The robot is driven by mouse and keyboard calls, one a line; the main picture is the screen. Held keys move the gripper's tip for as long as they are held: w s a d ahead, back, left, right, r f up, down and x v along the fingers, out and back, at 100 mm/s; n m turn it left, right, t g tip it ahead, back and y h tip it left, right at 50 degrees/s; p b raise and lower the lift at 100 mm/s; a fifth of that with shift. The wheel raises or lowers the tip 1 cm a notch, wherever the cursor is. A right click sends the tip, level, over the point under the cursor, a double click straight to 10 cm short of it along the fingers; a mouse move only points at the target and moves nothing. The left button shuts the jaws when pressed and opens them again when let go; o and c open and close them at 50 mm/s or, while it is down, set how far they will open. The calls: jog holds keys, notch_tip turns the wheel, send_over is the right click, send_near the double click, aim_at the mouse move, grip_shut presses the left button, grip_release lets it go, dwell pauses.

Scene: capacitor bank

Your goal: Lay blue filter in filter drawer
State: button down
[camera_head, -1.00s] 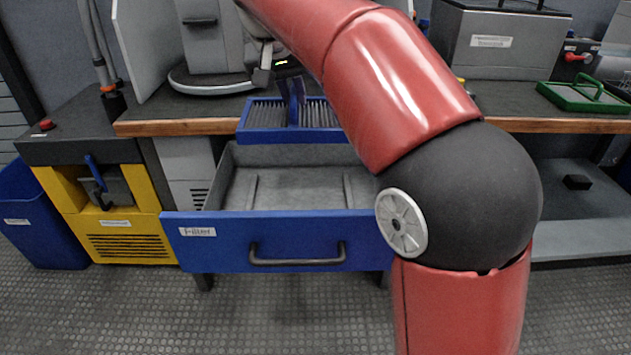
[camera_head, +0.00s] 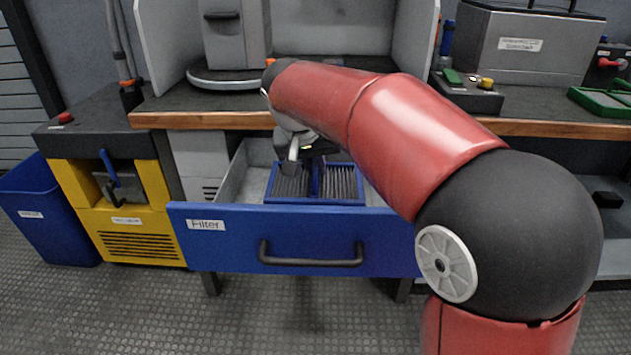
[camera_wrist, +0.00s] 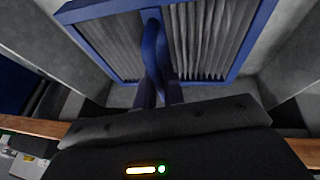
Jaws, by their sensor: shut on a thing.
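The blue filter (camera_head: 342,185) has a blue frame, grey pleats and a central blue handle. In the head view it is inside the open filter drawer (camera_head: 300,240), behind the blue front labelled "Filter". My gripper (camera_head: 305,158) is above the filter, partly hidden by my arm. In the wrist view the filter (camera_wrist: 215,35) fills the top, and my gripper (camera_wrist: 160,95) is shut on its handle. The drawer's grey walls (camera_wrist: 290,55) show on both sides of the filter. I cannot tell whether the filter touches the drawer floor.
A wooden-edged bench (camera_head: 205,120) runs above and behind the drawer. A yellow cabinet (camera_head: 130,245) and a blue bin (camera_head: 45,215) stand at left. A green-framed thing (camera_head: 600,103) lies on the bench at right. The floor before the drawer is clear.

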notch_tip(320, 180, down, 4)
jog(key=shift+r+b, duration=0.25)
jog(key=shift+b, duration=0.1)
jog(key=shift+r, duration=0.1)
jog(key=c, duration=1.5)
grip_release()
jog(key=p+v, duration=0.2)
jog(key=v, duration=1)
jog(key=shift+p, duration=0.3)
